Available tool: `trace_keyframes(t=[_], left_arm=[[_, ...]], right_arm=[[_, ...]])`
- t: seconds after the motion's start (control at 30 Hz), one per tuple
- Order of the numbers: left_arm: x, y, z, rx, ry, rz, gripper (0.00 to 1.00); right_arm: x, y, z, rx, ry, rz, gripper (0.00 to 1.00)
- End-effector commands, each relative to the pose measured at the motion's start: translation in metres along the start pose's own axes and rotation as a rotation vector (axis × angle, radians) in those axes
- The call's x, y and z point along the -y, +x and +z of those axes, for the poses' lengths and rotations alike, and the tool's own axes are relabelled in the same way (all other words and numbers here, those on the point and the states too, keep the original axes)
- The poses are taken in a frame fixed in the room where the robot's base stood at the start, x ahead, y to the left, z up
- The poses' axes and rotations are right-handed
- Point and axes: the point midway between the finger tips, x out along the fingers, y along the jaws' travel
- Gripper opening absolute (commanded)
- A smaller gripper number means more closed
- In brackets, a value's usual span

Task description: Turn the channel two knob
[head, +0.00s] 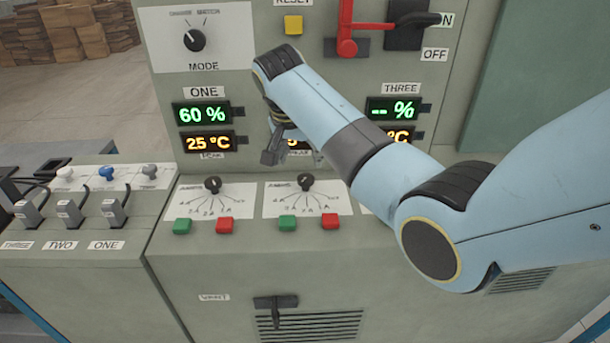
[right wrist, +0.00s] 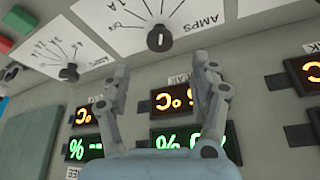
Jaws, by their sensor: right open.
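The channel two knob (head: 305,182) is a small black dial on a white scale plate, above a green and a red button. In the right wrist view, the knob (right wrist: 160,38) shows at the top middle, beyond the fingertips, with a pale mark on its face. My right gripper (head: 293,156) is just above the knob in the head view, in front of the channel two displays, which it partly hides. In the right wrist view, the gripper (right wrist: 163,72) is open, with nothing between its fingers and clear of the knob. My left gripper is not in view.
The channel one knob (head: 213,184) sits to the left on its own plate. Displays for channel one (head: 204,113) and channel three (head: 393,108) are on the upright panel. A black vent handle (head: 276,303) sticks out below.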

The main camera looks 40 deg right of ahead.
Motion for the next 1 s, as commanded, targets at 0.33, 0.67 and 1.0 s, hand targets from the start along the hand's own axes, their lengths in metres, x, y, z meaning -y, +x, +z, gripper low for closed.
trace_keyframes(t=[0.33, 0.67, 1.0], left_arm=[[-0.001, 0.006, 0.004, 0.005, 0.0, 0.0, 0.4], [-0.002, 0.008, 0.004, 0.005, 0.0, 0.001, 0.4], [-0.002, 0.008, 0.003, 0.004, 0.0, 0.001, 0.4]], right_arm=[[-0.001, 0.068, 0.001, 0.001, -0.002, 0.002, 0.62], [-0.001, 0.085, 0.0, -0.001, -0.002, -0.001, 0.62], [-0.001, 0.085, 0.0, -0.001, -0.002, -0.001, 0.37]])
